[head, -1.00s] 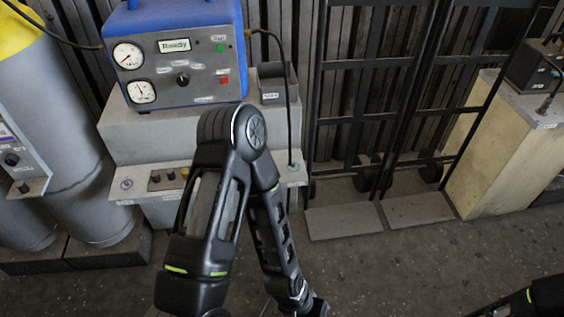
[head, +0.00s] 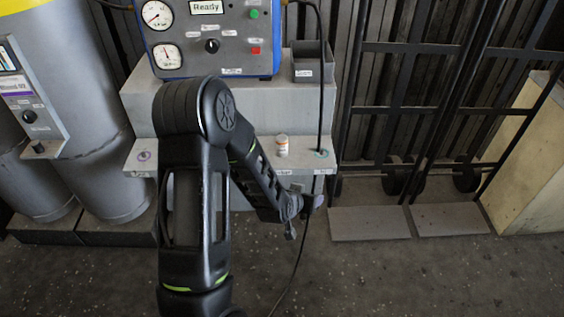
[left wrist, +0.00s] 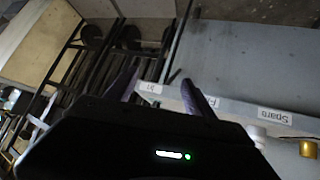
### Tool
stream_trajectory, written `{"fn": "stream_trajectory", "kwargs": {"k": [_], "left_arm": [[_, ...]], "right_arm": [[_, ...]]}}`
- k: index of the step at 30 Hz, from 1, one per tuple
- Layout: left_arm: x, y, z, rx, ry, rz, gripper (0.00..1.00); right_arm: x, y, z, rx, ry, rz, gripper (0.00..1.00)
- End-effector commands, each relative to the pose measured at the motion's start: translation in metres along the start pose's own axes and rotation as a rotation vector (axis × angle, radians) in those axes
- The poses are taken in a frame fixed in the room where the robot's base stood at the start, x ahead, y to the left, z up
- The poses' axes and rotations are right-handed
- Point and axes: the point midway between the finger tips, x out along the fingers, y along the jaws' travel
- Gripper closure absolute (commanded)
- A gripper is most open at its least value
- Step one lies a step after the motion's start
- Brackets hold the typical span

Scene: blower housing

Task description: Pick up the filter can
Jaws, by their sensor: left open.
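The filter can appears to be the small white can with an orange band (head: 282,145), upright on the grey ledge (head: 262,168) below the blue unit. In the left wrist view, a whitish cylinder (left wrist: 257,133) behind my gripper body may be the same can. My left gripper (head: 314,203) is in front of and below the ledge's right end, to the right of the can and apart from it. Its two fingers (left wrist: 160,90) are spread with nothing between them. My left arm hides the middle of the ledge. My right gripper is out of view.
A black cable (head: 321,110) hangs past the ledge's right end, close to my left gripper. A grey open box (head: 313,68) sits above the ledge. Hand trucks (head: 412,107) stand at right and grey cylinders (head: 75,110) at left. A brass part (left wrist: 308,148) shows on the ledge.

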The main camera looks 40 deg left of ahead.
Motion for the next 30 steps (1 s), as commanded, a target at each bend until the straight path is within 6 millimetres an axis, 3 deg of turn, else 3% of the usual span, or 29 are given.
{"fn": "stream_trajectory", "kwargs": {"k": [1, 3, 7, 10, 17, 25, 30], "left_arm": [[0.013, -0.036, -0.025, 0.004, 0.108, -0.053, 0.38], [0.008, -0.071, -0.064, 0.019, 0.223, -0.112, 0.38], [-0.008, -0.109, -0.107, 0.039, 0.346, -0.182, 0.38], [-0.014, -0.117, -0.118, 0.043, 0.372, -0.197, 0.38], [-0.015, -0.116, -0.118, 0.043, 0.369, -0.196, 0.38], [0.007, -0.12, -0.125, 0.044, 0.367, -0.196, 0.38], [0.01, -0.12, -0.127, 0.042, 0.367, -0.195, 0.38]], "right_arm": [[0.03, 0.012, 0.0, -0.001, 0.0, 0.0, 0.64], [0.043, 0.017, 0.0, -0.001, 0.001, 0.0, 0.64], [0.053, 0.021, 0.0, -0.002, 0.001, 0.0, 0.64], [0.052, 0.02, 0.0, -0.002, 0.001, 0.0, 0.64], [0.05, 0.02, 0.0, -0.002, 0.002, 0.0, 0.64], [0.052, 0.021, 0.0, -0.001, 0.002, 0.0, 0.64], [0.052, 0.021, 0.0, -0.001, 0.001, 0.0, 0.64]]}}
